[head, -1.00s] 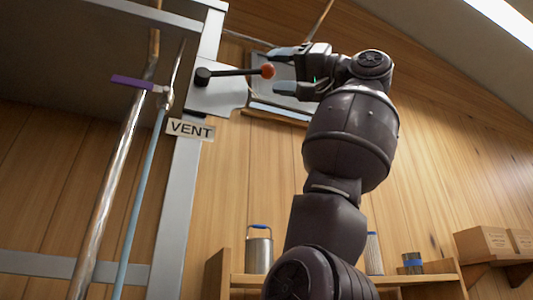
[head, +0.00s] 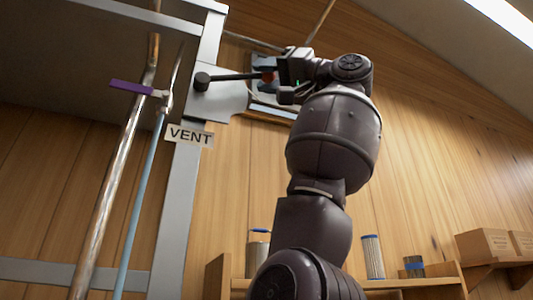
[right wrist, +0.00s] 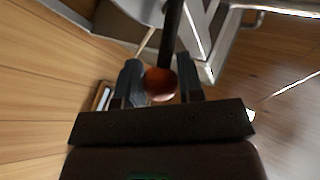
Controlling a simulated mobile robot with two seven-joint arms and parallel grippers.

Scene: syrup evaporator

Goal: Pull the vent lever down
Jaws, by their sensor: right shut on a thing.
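The vent lever is a black rod (head: 235,76) with a red-orange ball knob (head: 268,77). It sticks out to the right from a black pivot on a grey plate, above the VENT sign (head: 189,135), and is close to level. My right gripper (head: 275,77) is shut on the knob, which is partly hidden by the fingers in the head view. In the right wrist view the knob (right wrist: 160,84) sits between the two fingers (right wrist: 160,80), with the rod running away upward. My left gripper is not in view.
A purple-handled valve (head: 131,87) and metal and blue pipes stand left of the lever. A framed window (head: 270,112) is behind the gripper. A shelf below holds a metal canister (head: 257,252) and other cans. Boxes (head: 485,243) sit at the right.

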